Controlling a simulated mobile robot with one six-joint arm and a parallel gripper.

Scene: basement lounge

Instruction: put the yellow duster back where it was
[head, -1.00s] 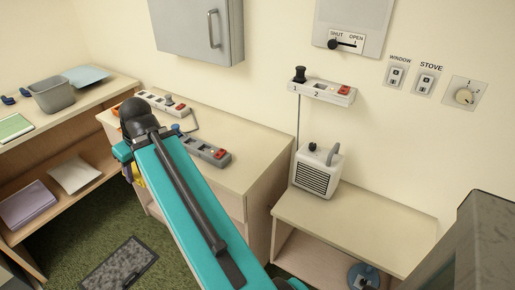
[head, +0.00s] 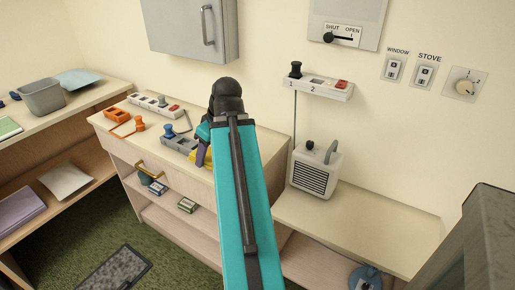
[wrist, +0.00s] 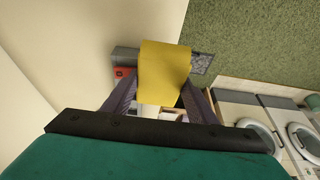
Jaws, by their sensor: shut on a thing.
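The yellow duster (wrist: 165,72) is a soft yellow cloth between the two purple fingers of my gripper (wrist: 160,95) in the wrist view, and my gripper is shut on it. In the head view a bit of the yellow duster (head: 204,162) shows beside my gripper (head: 200,152), at the right part of the middle cabinet top (head: 240,170). My arm hides most of the duster there. I cannot tell whether the cloth touches the cabinet top.
A grey socket strip (head: 179,143) with a blue plug lies close left of my gripper. A white strip (head: 153,103) and orange items (head: 118,115) lie further left. A small heater (head: 315,170) stands on the lower right bench. A grey wall cabinet (head: 192,30) hangs above.

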